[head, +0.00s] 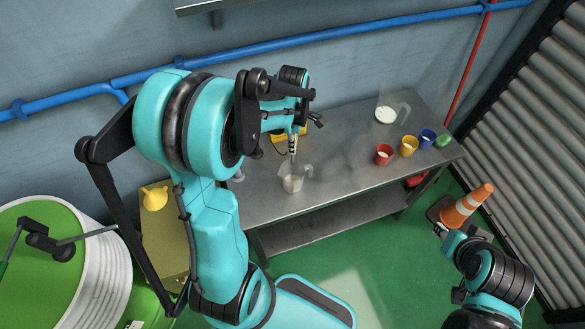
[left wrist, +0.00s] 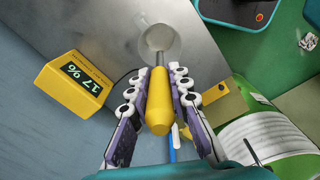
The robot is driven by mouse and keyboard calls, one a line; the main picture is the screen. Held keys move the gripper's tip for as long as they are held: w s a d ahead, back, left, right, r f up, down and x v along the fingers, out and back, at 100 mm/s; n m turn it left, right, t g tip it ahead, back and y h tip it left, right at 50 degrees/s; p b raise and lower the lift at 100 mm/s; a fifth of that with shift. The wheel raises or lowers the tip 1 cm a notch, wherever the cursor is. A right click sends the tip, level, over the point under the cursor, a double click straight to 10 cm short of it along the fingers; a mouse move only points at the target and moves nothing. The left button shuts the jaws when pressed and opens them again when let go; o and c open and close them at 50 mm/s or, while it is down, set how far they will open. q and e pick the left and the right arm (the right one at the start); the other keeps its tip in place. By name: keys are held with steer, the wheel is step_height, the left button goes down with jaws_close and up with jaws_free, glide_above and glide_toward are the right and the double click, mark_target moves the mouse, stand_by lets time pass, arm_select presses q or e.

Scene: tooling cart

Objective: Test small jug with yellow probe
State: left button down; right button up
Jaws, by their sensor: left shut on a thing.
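The small clear jug (head: 292,182) with pale contents stands near the front edge of the grey cart top, its handle to the right. My left gripper (head: 300,124) is above it, shut on the yellow probe (left wrist: 159,98), whose handle shows between the fingers in the left wrist view. The probe's thin metal shaft (head: 293,152) points down to the jug's mouth. The jug also shows in the left wrist view (left wrist: 150,34); I cannot tell how deep the tip is. A yellow meter (left wrist: 72,82) reads 17 %. My right gripper (head: 440,231) is away from the cart, its fingers unclear.
A larger clear jug (head: 387,113) with white contents stands at the back right. Red (head: 384,156), yellow (head: 409,147), blue (head: 427,138) and green (head: 443,140) cups line the right end. The cart's middle is clear.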

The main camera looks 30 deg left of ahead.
stand_by(0.5)
arm_select(q)
step_height(320, 180, up, 4)
steer(key=p, duration=0.3)
steer(key=shift+r, duration=0.1)
stand_by(1.2)
